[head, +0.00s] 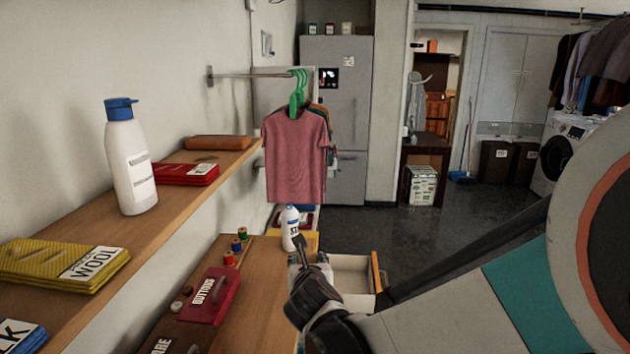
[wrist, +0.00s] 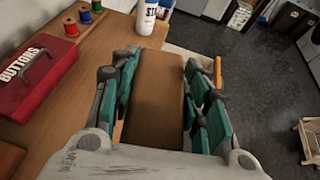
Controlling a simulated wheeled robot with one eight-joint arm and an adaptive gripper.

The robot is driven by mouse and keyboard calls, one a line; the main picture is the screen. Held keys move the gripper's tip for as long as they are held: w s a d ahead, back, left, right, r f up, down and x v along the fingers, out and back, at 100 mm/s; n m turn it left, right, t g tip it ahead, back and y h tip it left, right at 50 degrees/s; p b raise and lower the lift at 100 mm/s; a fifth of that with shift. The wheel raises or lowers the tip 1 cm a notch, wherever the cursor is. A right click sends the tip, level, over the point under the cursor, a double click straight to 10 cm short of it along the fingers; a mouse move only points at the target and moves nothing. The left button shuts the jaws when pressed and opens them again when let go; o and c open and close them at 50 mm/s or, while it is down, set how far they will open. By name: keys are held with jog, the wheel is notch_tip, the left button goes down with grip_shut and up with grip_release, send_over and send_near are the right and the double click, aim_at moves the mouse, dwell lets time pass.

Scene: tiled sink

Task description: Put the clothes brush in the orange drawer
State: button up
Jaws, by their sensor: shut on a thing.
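My gripper (head: 306,262) is shut on a long brown block, which I take to be the clothes brush (wrist: 153,98). In the wrist view it lies between the green finger pads (wrist: 160,95); its bristles do not show. In the head view my gripper hides most of it. The orange drawer (head: 376,271) stands open just right of my gripper, with an orange front and a pale inside. Its orange front edge also shows in the wrist view (wrist: 218,73), to the right of my fingers. The brush is above the counter edge beside the drawer.
A white bottle (head: 290,228) stands on the counter (head: 262,275) close behind my gripper. Thread spools (head: 238,245) and a red buttons box (head: 212,294) sit to the left. A shelf (head: 180,205) with a larger bottle (head: 128,165) is above. Open floor lies to the right.

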jog(key=s+d+f+m+h, duration=0.1)
jog(key=d+m+h, duration=0.1)
jog(key=d, duration=0.9)
jog(key=s+d+f+m+h, duration=0.1)
jog(key=s+d+m+h, duration=0.1)
jog(key=d, duration=0.9)
jog(key=shift+d+g+h, duration=0.3)
jog(key=shift+d+h, duration=0.05)
jog(key=shift+h, duration=0.25)
jog(key=shift+f, duration=0.1)
